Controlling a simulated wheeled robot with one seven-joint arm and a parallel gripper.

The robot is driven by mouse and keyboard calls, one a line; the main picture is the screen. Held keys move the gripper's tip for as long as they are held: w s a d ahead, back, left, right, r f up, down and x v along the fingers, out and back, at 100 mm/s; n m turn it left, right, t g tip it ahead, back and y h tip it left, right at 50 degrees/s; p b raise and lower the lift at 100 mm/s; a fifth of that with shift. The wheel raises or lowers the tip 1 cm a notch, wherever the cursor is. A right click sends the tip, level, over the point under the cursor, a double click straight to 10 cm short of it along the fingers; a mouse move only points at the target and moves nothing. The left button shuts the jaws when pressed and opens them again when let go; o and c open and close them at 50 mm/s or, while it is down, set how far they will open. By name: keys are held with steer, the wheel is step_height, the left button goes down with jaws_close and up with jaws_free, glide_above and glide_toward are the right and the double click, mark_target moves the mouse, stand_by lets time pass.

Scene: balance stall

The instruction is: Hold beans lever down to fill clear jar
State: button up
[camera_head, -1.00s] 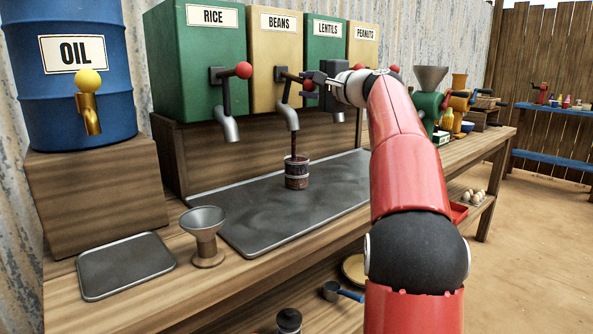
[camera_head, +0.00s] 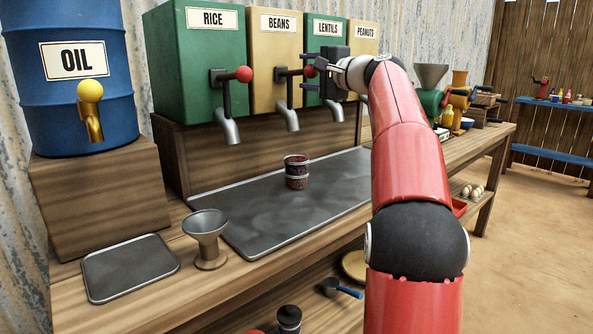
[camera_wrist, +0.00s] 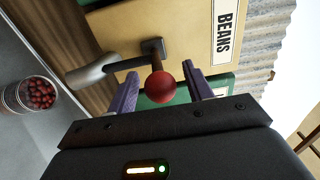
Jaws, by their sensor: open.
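The beans dispenser (camera_head: 262,92) is a tan box labelled BEANS with a metal spout (camera_head: 291,119) and a red-knobbed lever. In the wrist view its red lever knob (camera_wrist: 160,86) is between the finger lines of my open gripper (camera_wrist: 165,90), and I cannot tell if they touch it. In the head view my gripper (camera_head: 311,76) is beside the lever, with the knob (camera_head: 310,71) partly hidden. The clear jar (camera_head: 297,172) stands upright on the grey tray below the beans spout, with dark red beans in it. The jar also shows in the wrist view (camera_wrist: 38,93). No stream falls from the spout.
The rice dispenser (camera_head: 206,88) is on the left, the lentils (camera_head: 325,38) and peanuts (camera_head: 364,45) dispensers on the right. A metal funnel (camera_head: 207,238) stands at the counter's front left. The grey tray (camera_head: 262,222) is clear around the jar.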

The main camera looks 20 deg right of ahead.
steer(key=b+v, duration=0.3)
steer(key=v, duration=0.5)
stand_by(0.4)
steer(key=s+a+f+n+g+h, duration=0.1)
steer(key=s+a+f+n+g, duration=0.2)
steer(key=s+a+f, duration=0.45)
steer(key=s+a+f+n+g+h, duration=0.1)
steer(key=s+a+f+n+g, duration=0.3)
steer(key=a+f, duration=0.6)
steer(key=s+a+f+n+g+h, duration=0.1)
steer(key=s+f+n+g+h, duration=0.3)
steer(key=s+f, duration=1.7)
step_height(320, 180, down, 4)
steer(key=n, duration=0.3)
steer(key=shift+a+r, duration=0.25)
